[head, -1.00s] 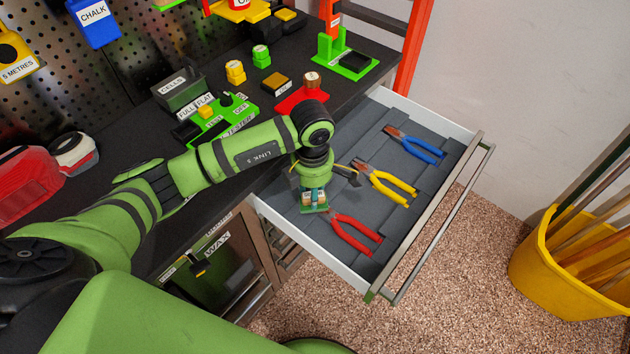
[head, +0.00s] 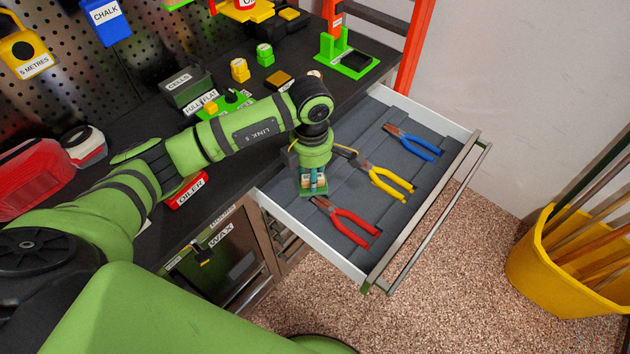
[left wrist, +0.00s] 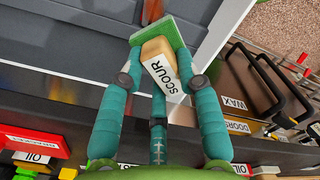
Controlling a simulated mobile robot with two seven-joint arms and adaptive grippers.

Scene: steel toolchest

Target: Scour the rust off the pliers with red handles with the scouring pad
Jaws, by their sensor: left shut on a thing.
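The red-handled pliers (head: 348,224) lie in the open drawer at its near left part, their jaws pointing left. The jaws look dark reddish-brown. My left gripper (head: 313,180) is shut on the scouring pad, a tan block labelled SCOUR with a green pad under it (left wrist: 172,42). The pad (head: 314,192) is at the tips of the pliers' jaws in the head view; I cannot tell whether it touches them. In the left wrist view, part of the red pliers (left wrist: 151,10) shows just beyond the pad, the rest hidden or out of frame. My right gripper is not in view.
Yellow pliers (head: 388,182) and blue pliers (head: 414,141) lie further back in the drawer (head: 345,254). The drawer's front and handle (head: 432,222) stick out over the floor. A yellow bucket (head: 560,270) with poles stands right. The dark worktop carries several labelled items.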

